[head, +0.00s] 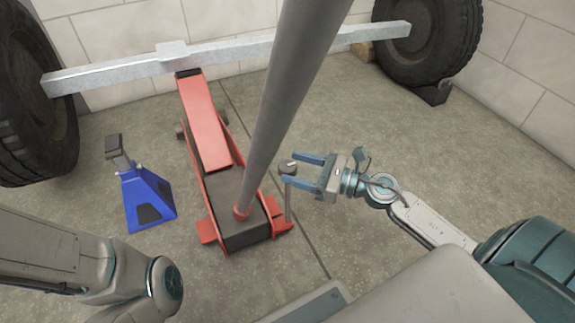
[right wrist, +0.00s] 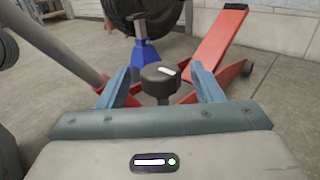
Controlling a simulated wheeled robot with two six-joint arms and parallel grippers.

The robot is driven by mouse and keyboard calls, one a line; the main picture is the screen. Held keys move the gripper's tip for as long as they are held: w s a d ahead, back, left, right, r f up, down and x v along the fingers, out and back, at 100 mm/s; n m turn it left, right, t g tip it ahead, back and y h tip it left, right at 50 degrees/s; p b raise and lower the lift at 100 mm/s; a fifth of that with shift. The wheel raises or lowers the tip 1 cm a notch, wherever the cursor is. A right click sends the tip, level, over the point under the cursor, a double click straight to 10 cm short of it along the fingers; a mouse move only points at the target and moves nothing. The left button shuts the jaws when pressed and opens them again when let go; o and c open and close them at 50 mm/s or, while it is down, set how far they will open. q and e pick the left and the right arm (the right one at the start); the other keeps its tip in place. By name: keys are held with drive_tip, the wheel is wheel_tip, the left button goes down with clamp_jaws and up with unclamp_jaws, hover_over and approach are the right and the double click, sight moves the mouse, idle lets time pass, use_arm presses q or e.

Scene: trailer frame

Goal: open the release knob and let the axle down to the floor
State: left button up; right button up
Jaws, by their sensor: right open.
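The release knob (head: 288,167) is a dark round cap with a white mark, on a thin upright stem at the right rear of the red floor jack (head: 205,125). In the right wrist view the knob (right wrist: 160,80) sits between the fingers. My right gripper (head: 307,168) is open around the knob, with gaps visible on both sides. The jack's raised red arm meets the middle of the grey axle (head: 230,52), which spans two wheels. My left arm shows at lower left; its gripper is out of view.
A grey jack handle (head: 285,100) rises steeply from the jack, left of my right gripper. A blue jack stand (head: 148,197) stands left of the jack. Tyres (head: 425,40) with a dark chock (head: 432,92) stand near the block wall. Floor at right is clear.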

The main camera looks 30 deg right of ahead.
drive_tip(key=shift+x, duration=1.4)
drive_tip(key=c, duration=0.9)
